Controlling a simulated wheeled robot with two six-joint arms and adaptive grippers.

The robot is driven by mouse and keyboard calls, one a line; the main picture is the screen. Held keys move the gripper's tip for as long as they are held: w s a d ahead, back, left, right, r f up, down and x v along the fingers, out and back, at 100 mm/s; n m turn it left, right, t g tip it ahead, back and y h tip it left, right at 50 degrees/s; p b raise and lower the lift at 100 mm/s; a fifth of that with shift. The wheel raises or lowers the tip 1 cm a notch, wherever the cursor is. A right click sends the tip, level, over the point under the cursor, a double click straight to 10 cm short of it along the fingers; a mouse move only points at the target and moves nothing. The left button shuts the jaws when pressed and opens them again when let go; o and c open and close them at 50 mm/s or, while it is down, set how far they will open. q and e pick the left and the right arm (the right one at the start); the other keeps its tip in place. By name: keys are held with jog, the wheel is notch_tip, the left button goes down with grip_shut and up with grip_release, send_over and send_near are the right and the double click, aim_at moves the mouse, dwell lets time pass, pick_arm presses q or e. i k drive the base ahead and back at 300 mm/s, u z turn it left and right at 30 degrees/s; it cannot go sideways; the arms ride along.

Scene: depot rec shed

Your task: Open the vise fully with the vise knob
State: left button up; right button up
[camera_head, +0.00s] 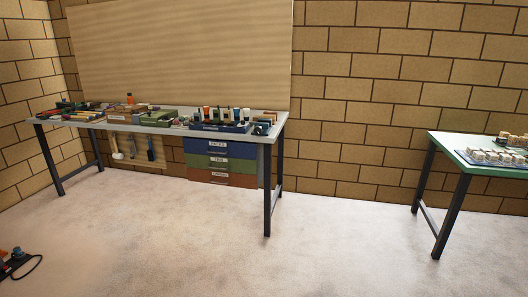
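A long workbench (160,128) with a grey top and dark legs stands against the brick wall, some way off across the floor. A small dark blue-green object (261,128) sits at its right front corner and looks like the vise. It is too small to make out its knob or how far its jaws are apart. Neither of my grippers is in view.
Tools and boxes crowd the bench top. Stacked blue, green and brown drawers (219,162) hang beneath it. A green-topped table (463,153) with pale pieces stands at right. A reddish object with a cord (14,264) is at lower left. The middle floor is clear.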

aim_at(257, 130)
jog(key=i, duration=3.8)
jog(key=u, duration=0.2)
